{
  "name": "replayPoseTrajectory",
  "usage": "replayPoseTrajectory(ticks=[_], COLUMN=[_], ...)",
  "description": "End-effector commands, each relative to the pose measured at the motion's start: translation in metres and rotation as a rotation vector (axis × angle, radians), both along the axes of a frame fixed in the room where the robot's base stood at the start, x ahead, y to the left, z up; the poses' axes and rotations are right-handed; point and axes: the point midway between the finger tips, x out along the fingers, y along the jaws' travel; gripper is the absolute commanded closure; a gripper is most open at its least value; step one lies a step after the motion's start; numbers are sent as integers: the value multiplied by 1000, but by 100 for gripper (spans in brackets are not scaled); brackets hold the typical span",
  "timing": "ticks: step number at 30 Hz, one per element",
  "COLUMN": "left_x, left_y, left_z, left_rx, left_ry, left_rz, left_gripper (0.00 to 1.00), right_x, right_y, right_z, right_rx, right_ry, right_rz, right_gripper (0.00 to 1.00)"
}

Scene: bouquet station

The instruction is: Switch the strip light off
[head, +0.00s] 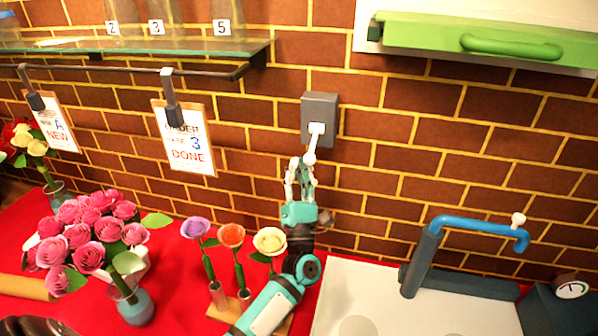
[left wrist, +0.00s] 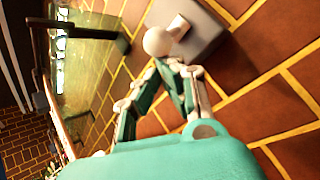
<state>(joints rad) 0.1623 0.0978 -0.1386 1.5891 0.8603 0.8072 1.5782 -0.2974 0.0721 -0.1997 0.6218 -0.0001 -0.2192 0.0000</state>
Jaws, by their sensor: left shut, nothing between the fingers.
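A grey switch box (head: 320,105) is fixed to the brick wall in the head view. Its white lever (head: 314,140) hangs outward and down, ending in a round knob. My left gripper (head: 303,163) is shut and empty, with its fingertips at or just under the knob. In the left wrist view the box (left wrist: 205,35) and the pale knob (left wrist: 156,41) are just beyond the fingertips (left wrist: 172,66). I cannot tell whether they touch. No lit strip can be made out for certain. My right gripper is in neither view.
Three single flowers (head: 231,235) stand in a holder left of my left arm. A pink bouquet (head: 85,240) is farther left on the red cloth. A blue tap (head: 470,224) rises over the white sink area at right. A glass shelf (head: 160,45) and hanging order cards (head: 185,140) are at upper left.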

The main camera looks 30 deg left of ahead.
Motion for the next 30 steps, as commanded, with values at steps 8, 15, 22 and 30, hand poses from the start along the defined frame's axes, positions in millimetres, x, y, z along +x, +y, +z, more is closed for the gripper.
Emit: replayPoseTrajectory(ticks=[8,15,22,30], left_x=[-7,-8,-27,-65], left_y=[-2,-3,-15,-37], left_z=[9,8,-12,-49], left_rx=[1,0,0,0], left_ry=[0,0,4,5], left_rz=[1,0,-1,0], left_gripper=[100,100,100,100], right_x=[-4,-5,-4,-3], right_y=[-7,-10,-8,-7], right_z=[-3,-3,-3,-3], right_rx=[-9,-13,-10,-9], right_ry=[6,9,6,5], right_rz=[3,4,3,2], right_gripper=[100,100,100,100])
